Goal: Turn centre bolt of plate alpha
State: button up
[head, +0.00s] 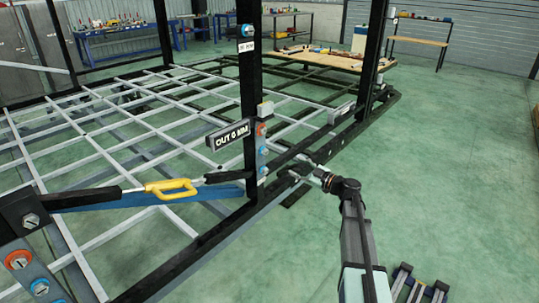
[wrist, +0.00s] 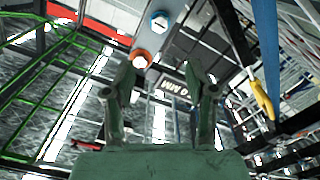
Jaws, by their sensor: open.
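A grey plate (head: 262,142) is on the dark upright post. It bears an orange-ringed bolt (head: 261,128) at the top and blue-ringed bolts (head: 263,152) below. A second plate at lower left bears an orange-ringed bolt (head: 18,259) and blue-ringed bolts (head: 41,286). I see no label naming either plate alpha. My gripper (head: 302,172) is right of the post. In the wrist view my gripper (wrist: 162,68) is open and empty. Beyond its fingertips are an orange-ringed bolt (wrist: 140,58), near the left finger, and a blue-ringed bolt (wrist: 159,20). Neither appears gripped.
A sign reading "OUT 6 MM" (head: 228,135) sticks out left of the post. A yellow handle (head: 171,188) is on a strap bar running to the lower-left plate. The chassis lattice (head: 110,130) fills the left.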

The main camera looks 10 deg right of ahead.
aim_at(267, 153)
jog(key=p+x, duration=0.1)
jog(key=x, duration=1.4)
jog(key=shift+w+a+f, duration=0.1)
jog(key=shift+w+a, duration=0.05)
jog(key=shift+w, duration=0.05)
grip_shut()
